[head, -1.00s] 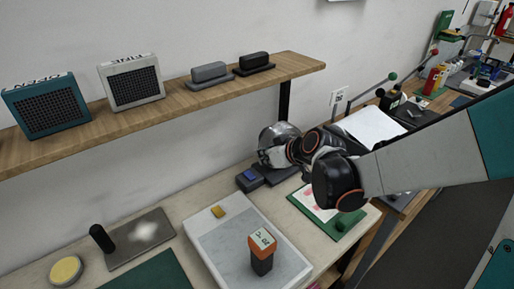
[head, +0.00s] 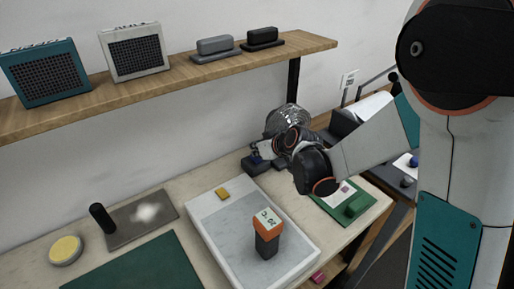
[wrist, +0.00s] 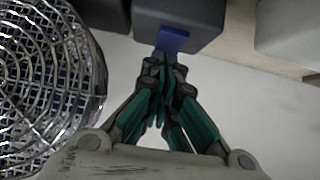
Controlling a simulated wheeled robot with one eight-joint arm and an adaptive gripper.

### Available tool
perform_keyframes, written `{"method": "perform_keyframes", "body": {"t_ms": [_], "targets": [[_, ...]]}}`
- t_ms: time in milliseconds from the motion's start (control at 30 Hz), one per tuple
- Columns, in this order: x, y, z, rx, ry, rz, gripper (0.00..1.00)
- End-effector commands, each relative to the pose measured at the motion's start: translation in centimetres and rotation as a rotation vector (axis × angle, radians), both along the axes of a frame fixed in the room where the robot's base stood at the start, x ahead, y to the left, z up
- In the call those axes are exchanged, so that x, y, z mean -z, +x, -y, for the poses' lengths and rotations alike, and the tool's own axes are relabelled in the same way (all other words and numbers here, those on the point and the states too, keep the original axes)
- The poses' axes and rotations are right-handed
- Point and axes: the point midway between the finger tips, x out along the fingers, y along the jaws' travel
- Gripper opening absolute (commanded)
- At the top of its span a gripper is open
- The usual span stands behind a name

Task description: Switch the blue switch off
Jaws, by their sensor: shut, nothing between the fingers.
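The blue switch (wrist: 172,39) is a small rocker on the face of a dark grey box (wrist: 180,14) in the wrist view. My gripper (wrist: 163,62) is shut and empty. Its fingertips are right at the switch's lower edge in that view; I cannot tell whether they touch it. In the head view the dark switch box (head: 252,164) sits on the bench near the wall, and my gripper (head: 262,150) is over it, partly hiding the switch. The tilt of the rocker is not clear.
A round wire-caged fan (head: 287,120) stands close by my gripper; its cage fills the left of the wrist view (wrist: 45,85). A white tray (head: 205,222), an orange-and-black device (head: 267,235) and a green board (head: 365,212) lie nearer. A wooden shelf (head: 150,85) runs above.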

Motion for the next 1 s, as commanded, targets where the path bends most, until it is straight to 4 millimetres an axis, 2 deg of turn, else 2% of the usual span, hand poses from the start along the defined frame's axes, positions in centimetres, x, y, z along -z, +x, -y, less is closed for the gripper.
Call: {"method": "perform_keyframes", "body": {"t_ms": [233,500,1000], "targets": [[0.0,0.1,-0.1,-0.001,-0.005,-0.007,0.00],[0.8,0.7,-0.5,-0.001,-0.078,-0.116,0.00],[1.1,0.7,-0.5,-0.001,-0.079,-0.117,0.00]]}}
